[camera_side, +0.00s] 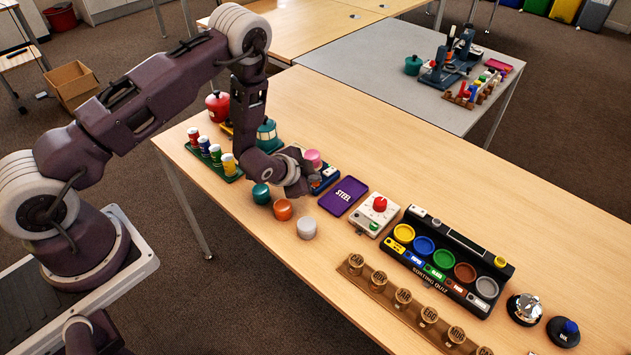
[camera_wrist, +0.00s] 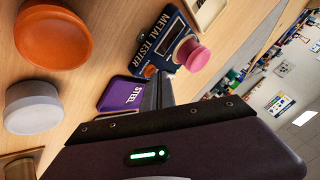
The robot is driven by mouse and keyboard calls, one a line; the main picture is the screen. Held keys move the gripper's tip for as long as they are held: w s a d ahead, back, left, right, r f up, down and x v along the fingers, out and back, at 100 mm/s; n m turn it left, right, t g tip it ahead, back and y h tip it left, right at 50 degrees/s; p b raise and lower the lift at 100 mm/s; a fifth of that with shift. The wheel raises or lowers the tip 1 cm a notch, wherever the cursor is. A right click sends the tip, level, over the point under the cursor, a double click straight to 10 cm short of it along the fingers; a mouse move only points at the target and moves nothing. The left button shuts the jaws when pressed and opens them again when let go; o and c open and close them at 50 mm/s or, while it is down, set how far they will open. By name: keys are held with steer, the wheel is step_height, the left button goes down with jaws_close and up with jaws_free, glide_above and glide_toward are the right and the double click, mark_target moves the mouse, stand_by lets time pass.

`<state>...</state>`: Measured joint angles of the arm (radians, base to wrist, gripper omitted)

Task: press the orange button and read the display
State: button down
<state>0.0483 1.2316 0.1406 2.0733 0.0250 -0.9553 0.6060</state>
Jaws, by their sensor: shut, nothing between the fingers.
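The dark blue metal tester (camera_wrist: 168,22) stands on the table, with a pink round-topped piece (camera_wrist: 194,54) on it. It also shows in the side view (camera_side: 329,184), partly behind my gripper. A small orange button (camera_wrist: 150,72) is at the tester's near edge, close to my fingertips. I cannot tell whether they touch it. My gripper (camera_side: 303,187) is shut and empty, low over the table beside the tester; its fingers show in the wrist view (camera_wrist: 158,82). I cannot make out a reading on the tester's display.
A purple STEEL card (camera_side: 343,196) lies right of the tester. An orange pot (camera_side: 283,209), a grey pot (camera_side: 307,228) and a green pot (camera_side: 261,194) stand in front. A white box with a red knob (camera_side: 379,204) and a sorting panel (camera_side: 445,262) stand farther right.

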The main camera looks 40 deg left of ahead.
mark_target(313, 185)
steer(key=shift+f, duration=0.15)
stand_by(0.4)
steer(key=shift+r, duration=0.85)
steer(key=shift+r, duration=2.55)
